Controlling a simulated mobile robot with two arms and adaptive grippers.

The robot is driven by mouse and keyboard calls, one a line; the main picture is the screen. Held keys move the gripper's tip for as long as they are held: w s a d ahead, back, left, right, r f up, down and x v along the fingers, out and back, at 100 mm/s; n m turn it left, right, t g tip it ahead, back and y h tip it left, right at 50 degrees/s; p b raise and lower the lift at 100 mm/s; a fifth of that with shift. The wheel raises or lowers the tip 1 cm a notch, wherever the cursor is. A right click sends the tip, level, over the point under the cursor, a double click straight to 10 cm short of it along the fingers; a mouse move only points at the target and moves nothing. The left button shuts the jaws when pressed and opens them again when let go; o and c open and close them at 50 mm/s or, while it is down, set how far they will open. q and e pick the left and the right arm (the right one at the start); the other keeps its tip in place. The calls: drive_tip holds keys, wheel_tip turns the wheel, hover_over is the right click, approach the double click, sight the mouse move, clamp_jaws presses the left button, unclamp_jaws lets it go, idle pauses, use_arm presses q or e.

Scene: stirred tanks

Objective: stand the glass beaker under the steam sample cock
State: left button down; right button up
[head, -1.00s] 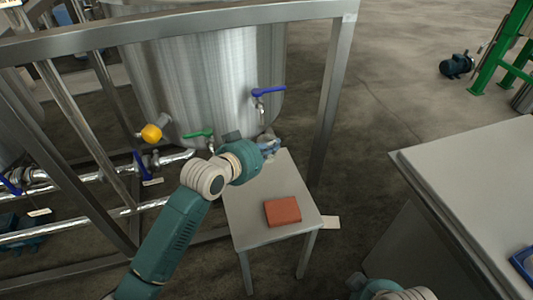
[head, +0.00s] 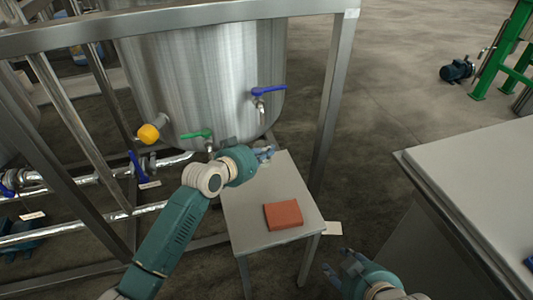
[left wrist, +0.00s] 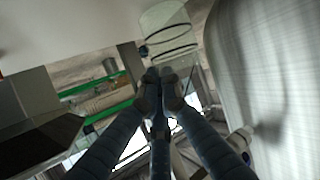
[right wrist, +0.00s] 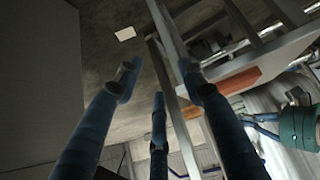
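The glass beaker (left wrist: 168,32) is clear with dark rings and shows just past my left fingertips in the left wrist view, which is upside down. My left gripper (left wrist: 160,77) has its fingertips close together at the beaker's wall and looks shut on it. In the head view the left gripper (head: 267,153) is over the far end of a small table (head: 250,225), by the tank; the beaker cannot be made out there. Blue-handled (head: 268,91) and green-handled (head: 196,135) cocks are on the tank; no readable label says which is steam. My right gripper (right wrist: 157,68) is open and empty.
A red-brown block (head: 283,214) lies on the small table. A metal frame post (head: 330,105) stands right of the tank (head: 205,75). A yellow knob (head: 148,133) sits at the tank's left. A grey worktop (head: 475,175) is at the right.

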use_arm(q)
drive_tip(key=shift+w+f, duration=0.15)
drive_tip(key=shift+w, duration=0.05)
use_arm(e)
drive_tip(key=shift+w+a+r+t, duration=0.25)
drive_tip(key=shift+w+r+t, duration=0.15)
drive_tip(key=shift+w, duration=0.25)
drive_tip(key=shift+w+a+r+t, duration=0.2)
drive_tip(key=shift+w+r+t, duration=0.1)
drive_tip(key=shift+w+r, duration=0.25)
use_arm(q)
drive_tip(key=shift+f, duration=0.1)
use_arm(e)
drive_tip(key=shift+w, duration=0.1)
use_arm(q)
drive_tip(key=c, duration=2)
unclamp_jaws()
drive_tip(key=shift+f, duration=0.1)
use_arm(e)
drive_tip(key=shift+w+r, duration=0.1)
drive_tip(key=shift+w, duration=0.05)
